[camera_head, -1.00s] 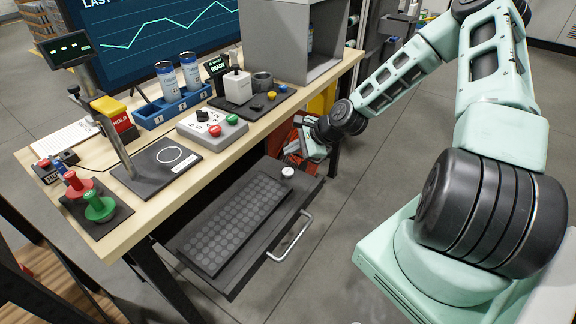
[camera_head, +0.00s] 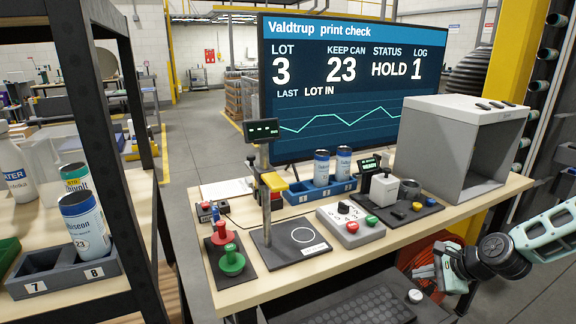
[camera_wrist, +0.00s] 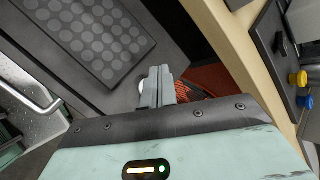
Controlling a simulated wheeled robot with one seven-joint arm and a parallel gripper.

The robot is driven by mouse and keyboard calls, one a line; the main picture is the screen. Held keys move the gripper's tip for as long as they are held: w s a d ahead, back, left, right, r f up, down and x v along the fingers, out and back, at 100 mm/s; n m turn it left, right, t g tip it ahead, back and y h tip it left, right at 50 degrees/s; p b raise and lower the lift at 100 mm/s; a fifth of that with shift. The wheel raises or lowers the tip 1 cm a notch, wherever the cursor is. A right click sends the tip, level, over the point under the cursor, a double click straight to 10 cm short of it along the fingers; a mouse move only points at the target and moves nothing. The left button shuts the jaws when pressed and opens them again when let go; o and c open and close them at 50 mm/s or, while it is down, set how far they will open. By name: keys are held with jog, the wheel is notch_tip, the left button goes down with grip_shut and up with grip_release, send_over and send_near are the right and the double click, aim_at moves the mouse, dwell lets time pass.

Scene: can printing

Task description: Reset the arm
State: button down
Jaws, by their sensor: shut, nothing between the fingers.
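My gripper (camera_head: 440,272) is at the lower right in the head view, low beside the front edge of the table (camera_head: 478,214), with my arm reaching in from the right edge. In the wrist view my gripper's two fingers (camera_wrist: 157,88) are pressed together and hold nothing. Beyond them lies the open drawer with a dark dotted mat (camera_wrist: 88,38). In the head view the drawer's dotted mat (camera_head: 362,306) shows at the bottom, below the tabletop.
A screen (camera_head: 330,85) reads lot 3, keep can 23, status HOLD. Two cans (camera_head: 322,168) stand in a blue rack (camera_head: 305,195). A grey box (camera_head: 440,150) stands at the table's right. An orange-red object (camera_wrist: 196,84) lies under the table edge.

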jog(key=s+a+r+n+g+h, duration=0.1)
jog(key=s+a+r+n+g, duration=0.1)
jog(key=s+a+r+n, duration=0.25)
jog(key=s+a+r+n+g, duration=0.1)
jog(key=s+a+n+g, duration=0.15)
jog(key=a+n, duration=0.35)
jog(key=s+a+r+n+g+h, duration=0.1)
jog(key=s+a+r+n, duration=0.25)
jog(key=a, duration=0.35)
jog(key=s+a+r+n, duration=0.2)
jog(key=s+r+n, duration=0.1)
jog(key=s, duration=0.3)
jog(key=s+a+r+n+g+h, duration=0.1)
jog(key=s+a+r+n, duration=0.2)
jog(key=s+r+n, duration=0.1)
jog(key=s+a+r+n+h, duration=0.1)
jog(key=s+a+r+n, duration=0.1)
jog(key=s+r+n, duration=0.2)
jog(key=s+n, duration=0.2)
jog(key=s, duration=0.2)
jog(key=shift+s+a, duration=0.3)
jog(key=shift+s, duration=0.1)
jog(key=shift+g, duration=0.25)
